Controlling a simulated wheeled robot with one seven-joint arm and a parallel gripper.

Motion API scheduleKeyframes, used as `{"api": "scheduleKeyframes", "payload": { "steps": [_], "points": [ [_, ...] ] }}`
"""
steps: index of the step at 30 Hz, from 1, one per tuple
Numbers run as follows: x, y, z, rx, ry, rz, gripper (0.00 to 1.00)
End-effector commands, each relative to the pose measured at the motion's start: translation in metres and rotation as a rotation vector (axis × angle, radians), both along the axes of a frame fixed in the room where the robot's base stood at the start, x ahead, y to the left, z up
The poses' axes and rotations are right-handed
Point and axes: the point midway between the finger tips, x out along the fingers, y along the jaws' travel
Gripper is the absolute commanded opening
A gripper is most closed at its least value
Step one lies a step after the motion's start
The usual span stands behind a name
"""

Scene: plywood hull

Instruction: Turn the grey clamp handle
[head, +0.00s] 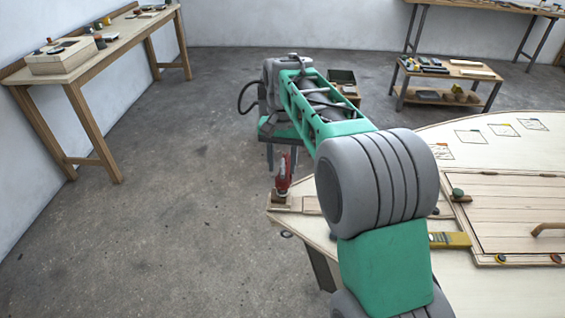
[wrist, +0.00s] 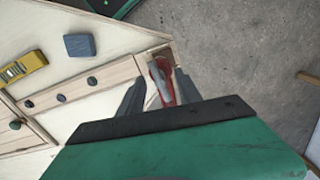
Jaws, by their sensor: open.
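A red clamp (head: 283,178) stands on a small wooden block at the near left corner of the plywood hull. In the wrist view the clamp (wrist: 167,90) shows red with a paler grey part, which looks like its handle (wrist: 156,70). My gripper (wrist: 159,84) is open, its two dark fingers on either side of the clamp in that view. I cannot tell whether either finger touches it. In the head view my gripper (head: 283,160) points down just above and around the clamp's top. The lower part of the clamp is partly hidden in the wrist view.
The plywood hull (head: 480,140) fills the right side, with a hatch panel (head: 515,205) and a yellow tool (head: 449,240). A dark grey block (wrist: 79,45) lies on the hull near the clamp. A workbench (head: 100,40) stands at the left wall. Open floor (head: 170,220) lies left of the hull.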

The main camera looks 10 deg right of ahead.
Motion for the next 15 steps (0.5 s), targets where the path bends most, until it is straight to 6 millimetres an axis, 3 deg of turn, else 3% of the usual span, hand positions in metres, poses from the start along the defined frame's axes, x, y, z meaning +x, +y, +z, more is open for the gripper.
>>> {"api": "scheduleKeyframes", "payload": {
  "steps": [5, 15],
  "points": [
    [0.001, 0.000, 0.005, 0.000, -0.001, 0.000, 0.41],
    [0.002, -0.001, 0.071, 0.000, -0.002, -0.001, 0.41]
  ]
}}
